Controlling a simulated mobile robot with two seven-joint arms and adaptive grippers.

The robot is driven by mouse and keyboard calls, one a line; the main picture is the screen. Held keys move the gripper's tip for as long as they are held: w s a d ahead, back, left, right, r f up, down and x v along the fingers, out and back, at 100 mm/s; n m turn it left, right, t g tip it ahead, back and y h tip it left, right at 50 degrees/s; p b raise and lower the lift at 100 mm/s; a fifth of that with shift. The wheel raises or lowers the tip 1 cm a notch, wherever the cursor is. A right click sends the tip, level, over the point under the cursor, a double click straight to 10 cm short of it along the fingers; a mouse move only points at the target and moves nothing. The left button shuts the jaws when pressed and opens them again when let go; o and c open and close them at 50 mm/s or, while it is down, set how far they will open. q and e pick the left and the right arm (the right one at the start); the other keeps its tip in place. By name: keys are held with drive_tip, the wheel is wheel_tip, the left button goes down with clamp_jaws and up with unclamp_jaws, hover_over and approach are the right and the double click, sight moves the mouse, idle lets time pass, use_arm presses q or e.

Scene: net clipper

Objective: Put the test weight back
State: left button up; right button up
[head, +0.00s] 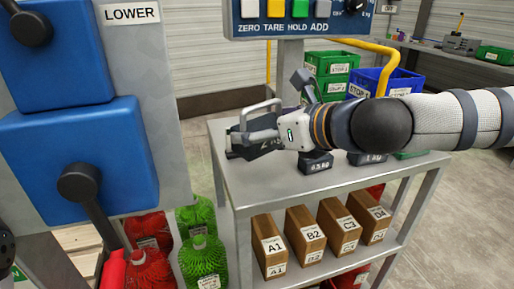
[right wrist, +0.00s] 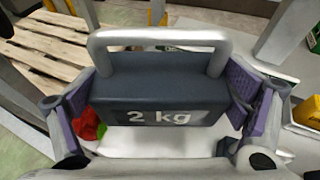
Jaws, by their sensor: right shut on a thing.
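The dark test weight marked 2 kg (right wrist: 158,112), with a pale metal handle on top, fills the right wrist view. My right gripper (head: 252,143) is shut on the weight's body, with purple finger pads at its two ends. In the head view the dark weight (head: 240,152) is upright at the left end of the grey bench top (head: 232,179). I cannot tell whether it touches the bench. A 0.5 kg weight (head: 315,164) and another dark weight (head: 366,159), partly hidden by my arm, stand to its right. My left gripper is not seen.
A scale display (head: 300,28) with coloured buttons stands above the bench. Blue boxes with dark levers (head: 78,160) are at left. Brown labelled boxes (head: 269,246) fill the lower shelf, and green and red net bundles (head: 203,262) lie beside it. Green and blue crates (head: 366,82) are behind.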

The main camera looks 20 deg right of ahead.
sight(272, 144)
wheel_tip(272, 144, down, 4)
drive_tip(key=shift+r+b, duration=0.25)
drive_tip(key=shift+b, duration=0.1)
wheel_tip(272, 144, down, 4)
drive_tip(key=shift+f+b, duration=0.1)
drive_tip(key=shift+b, duration=0.5)
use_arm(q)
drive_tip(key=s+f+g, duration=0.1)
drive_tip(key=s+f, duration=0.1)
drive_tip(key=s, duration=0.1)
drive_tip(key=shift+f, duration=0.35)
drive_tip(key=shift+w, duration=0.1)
use_arm(e)
drive_tip(key=o, duration=1.7)
drive_tip(key=shift+s+f, duration=0.1)
